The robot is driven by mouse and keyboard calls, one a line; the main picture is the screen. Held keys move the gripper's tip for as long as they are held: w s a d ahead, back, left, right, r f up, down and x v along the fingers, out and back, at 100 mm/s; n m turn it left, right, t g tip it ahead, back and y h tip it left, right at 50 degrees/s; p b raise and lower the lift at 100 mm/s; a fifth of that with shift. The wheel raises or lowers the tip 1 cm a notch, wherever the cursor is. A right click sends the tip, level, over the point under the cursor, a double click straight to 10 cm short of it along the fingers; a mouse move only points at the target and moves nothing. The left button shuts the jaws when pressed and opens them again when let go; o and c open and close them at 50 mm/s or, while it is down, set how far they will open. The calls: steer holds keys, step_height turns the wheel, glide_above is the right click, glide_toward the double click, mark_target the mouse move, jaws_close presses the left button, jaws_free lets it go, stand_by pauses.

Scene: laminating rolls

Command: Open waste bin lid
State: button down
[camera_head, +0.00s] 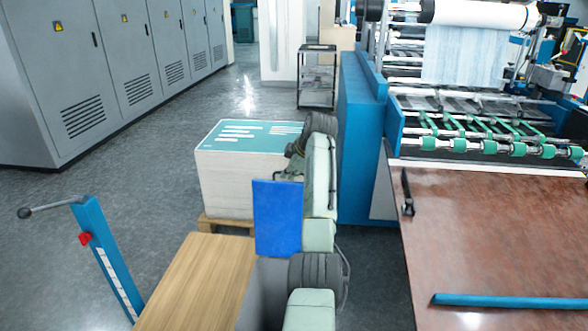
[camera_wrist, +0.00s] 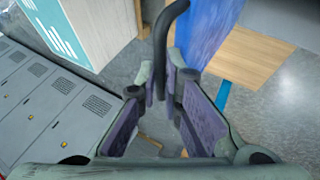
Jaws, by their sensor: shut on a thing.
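The waste bin's blue lid (camera_head: 278,222) stands about upright in the head view, above a grey bin body (camera_head: 266,292) that is mostly hidden by my arm and a wooden top. In the wrist view the lid (camera_wrist: 203,32) is a blue panel just right of my fingers. A dark curved handle (camera_wrist: 164,40) runs down between my fingertips. My gripper (camera_wrist: 162,88) is shut on this handle. In the head view my gripper (camera_head: 292,169) is partly hidden behind the lid's top edge and my arm. The handle's join to the lid is not clear.
A wooden top (camera_head: 200,283) lies left of the bin. A paper stack (camera_head: 238,185) on a pallet stands behind the lid. A blue lever post (camera_head: 103,255) is at lower left, the laminating machine (camera_head: 362,140) at right. Grey floor (camera_head: 110,195) is free at left.

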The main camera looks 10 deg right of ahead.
steer(key=shift+f, duration=0.8)
steer(key=c, duration=1.7)
jaws_free()
steer(key=shift+w+f, duration=0.1)
steer(key=shift+r, duration=0.25)
steer(key=v, duration=1.1)
steer(key=shift+d+r, duration=0.15)
steer(key=shift+r, duration=0.35)
